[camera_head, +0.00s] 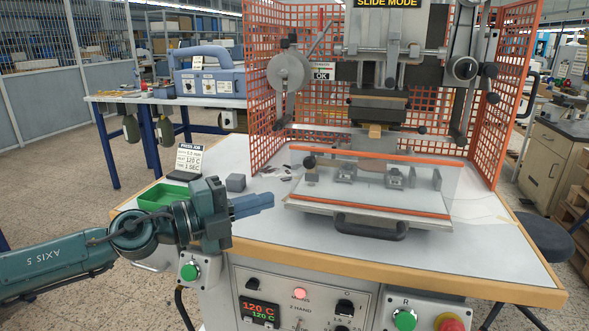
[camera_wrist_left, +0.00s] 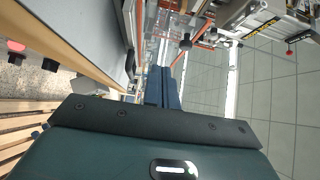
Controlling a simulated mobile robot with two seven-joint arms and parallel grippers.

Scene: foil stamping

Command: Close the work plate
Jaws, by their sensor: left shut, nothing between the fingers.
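The work plate (camera_head: 372,208) is a pale flat plate in front of the stamping press, with a dark bar handle (camera_head: 371,228) on its front edge. A clear cover with orange strips (camera_head: 376,157) spans it, and small metal clamps (camera_head: 394,178) show through it. The plate sits forward of the stamping head (camera_head: 377,107). My left gripper (camera_head: 268,201) is shut and empty, left of the plate and apart from it, its fingers pointing right. Its closed fingers also show in the left wrist view (camera_wrist_left: 163,86). My right gripper is not in view.
A green tray (camera_head: 163,196), a grey block (camera_head: 236,183) and a sign (camera_head: 189,158) stand on the table's left side. Orange mesh guards (camera_head: 508,90) flank the press. The control panel (camera_head: 300,299) is below the table's front edge. The tabletop right of the plate is mostly clear.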

